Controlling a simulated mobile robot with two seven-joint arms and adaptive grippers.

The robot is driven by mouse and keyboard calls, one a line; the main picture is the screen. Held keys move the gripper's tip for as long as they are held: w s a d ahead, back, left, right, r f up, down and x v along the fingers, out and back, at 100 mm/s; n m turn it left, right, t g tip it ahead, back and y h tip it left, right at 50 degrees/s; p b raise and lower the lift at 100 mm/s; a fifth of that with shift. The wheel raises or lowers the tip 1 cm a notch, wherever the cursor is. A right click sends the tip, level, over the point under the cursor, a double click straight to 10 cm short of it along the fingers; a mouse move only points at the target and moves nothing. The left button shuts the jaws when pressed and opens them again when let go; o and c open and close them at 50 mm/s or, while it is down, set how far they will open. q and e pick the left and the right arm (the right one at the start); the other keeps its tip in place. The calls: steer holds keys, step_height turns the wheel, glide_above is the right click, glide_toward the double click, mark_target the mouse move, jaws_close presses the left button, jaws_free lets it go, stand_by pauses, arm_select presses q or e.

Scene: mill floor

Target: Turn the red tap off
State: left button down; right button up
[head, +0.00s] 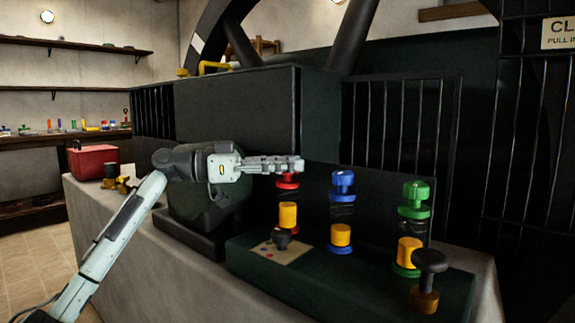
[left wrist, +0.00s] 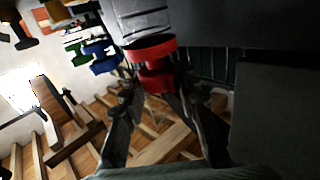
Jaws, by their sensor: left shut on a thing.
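The red tap (head: 288,183) tops the leftmost of three glass columns on the dark green bench. Its upper part is hidden behind my left gripper (head: 297,164) in the head view. In the left wrist view the red tap (left wrist: 155,72) sits between the two fingers of my left gripper (left wrist: 152,105), which are shut on it. Below the tap, in the head view, is a yellow cylinder (head: 288,215) with a red ring at its base. My right gripper does not show.
A blue tap (head: 342,180) and a green tap (head: 416,192) stand to the right of the red one. A black knob (head: 430,260) on a brown base is at front right. A red box (head: 94,161) is far left.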

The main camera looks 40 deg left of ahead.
arm_select(q)
steer(key=shift+f, duration=0.1)
stand_by(0.5)
steer(key=c, duration=1.1)
jaws_free()
steer(key=shift+a, duration=0.15)
steer(key=v, duration=1.1)
steer(key=shift+s+a, duration=0.15)
steer(key=shift+a, duration=0.25)
